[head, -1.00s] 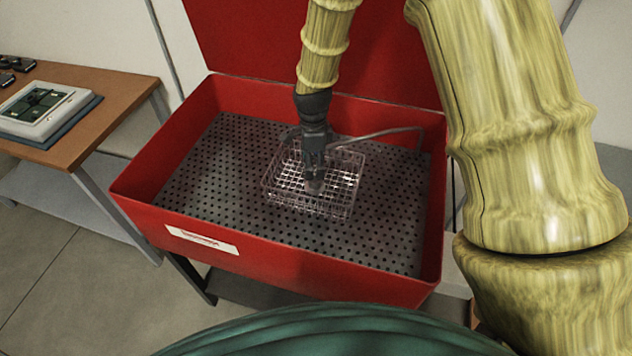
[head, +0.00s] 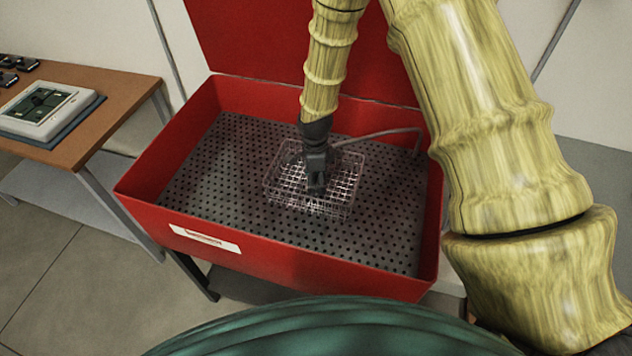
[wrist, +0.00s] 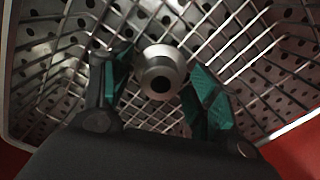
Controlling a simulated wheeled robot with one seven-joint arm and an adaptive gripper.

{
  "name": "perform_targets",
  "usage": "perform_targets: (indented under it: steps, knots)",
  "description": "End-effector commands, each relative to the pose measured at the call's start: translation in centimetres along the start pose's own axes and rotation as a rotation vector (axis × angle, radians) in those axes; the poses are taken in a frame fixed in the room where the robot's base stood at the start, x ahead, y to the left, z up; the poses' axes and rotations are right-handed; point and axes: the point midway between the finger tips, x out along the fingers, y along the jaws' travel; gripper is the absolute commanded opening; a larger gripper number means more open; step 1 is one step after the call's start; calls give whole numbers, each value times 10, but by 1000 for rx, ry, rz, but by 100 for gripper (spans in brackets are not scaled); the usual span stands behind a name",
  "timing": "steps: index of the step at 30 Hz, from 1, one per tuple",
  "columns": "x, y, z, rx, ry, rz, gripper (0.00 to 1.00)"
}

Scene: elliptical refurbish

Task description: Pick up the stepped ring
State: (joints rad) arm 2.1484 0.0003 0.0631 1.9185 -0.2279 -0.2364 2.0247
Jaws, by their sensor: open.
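The stepped ring (wrist: 161,74) is a small grey metal piece with a wide outer step and a narrower raised collar around a dark hole. In the wrist view it sits in the wire basket (wrist: 68,70), between the green-padded fingertips of my gripper (wrist: 160,88). My gripper is open, with a gap visible between the ring and the right pad; the left pad is close beside it. In the head view my gripper (head: 317,188) points down into the basket (head: 342,205) and hides the ring.
The basket stands on the perforated floor (head: 215,180) of a red wash basin (head: 290,265). A grey spout (head: 380,134) reaches over from the right. The basket's wire walls surround my fingers. A wooden table (head: 110,110) with a white device (head: 45,108) stands at the left.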

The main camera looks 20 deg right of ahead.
Motion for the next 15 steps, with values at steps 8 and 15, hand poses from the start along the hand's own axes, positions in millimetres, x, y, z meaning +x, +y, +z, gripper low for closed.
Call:
perform_targets:
  steps: [8, 15]
  knots:
    - [0, 0, 0, 0, 0, 0, 52]
    - [0, 0, 0, 0, 0, 0, 8]
